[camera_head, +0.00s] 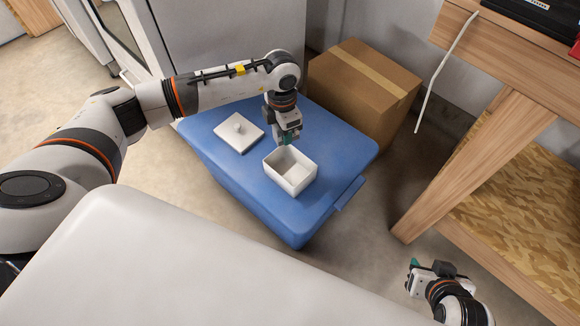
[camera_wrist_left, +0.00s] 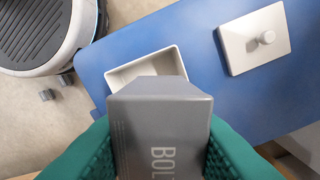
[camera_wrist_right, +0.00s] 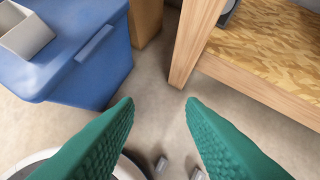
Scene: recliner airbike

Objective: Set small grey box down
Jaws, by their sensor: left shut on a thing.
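The small grey box (camera_wrist_left: 160,125), with pale letters "BOL" showing on it, is held between the green fingers of my left gripper (camera_head: 288,140). In the left wrist view it fills the space between the fingers and hides part of the open white container (camera_wrist_left: 145,66). In the head view the grey box is mostly hidden by the gripper, which is just above the back edge of the white container (camera_head: 290,172). Whether the box touches the container, I cannot tell. My right gripper (camera_wrist_right: 159,103) is open and empty, low at the right in the head view (camera_head: 416,276).
The white container and a white knobbed lid (camera_head: 238,132) sit on a blue lidded bin (camera_head: 325,140). A cardboard box (camera_head: 362,90) stands behind it. A wooden workbench (camera_head: 465,165) is at the right. Bare blue surface lies around the container.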

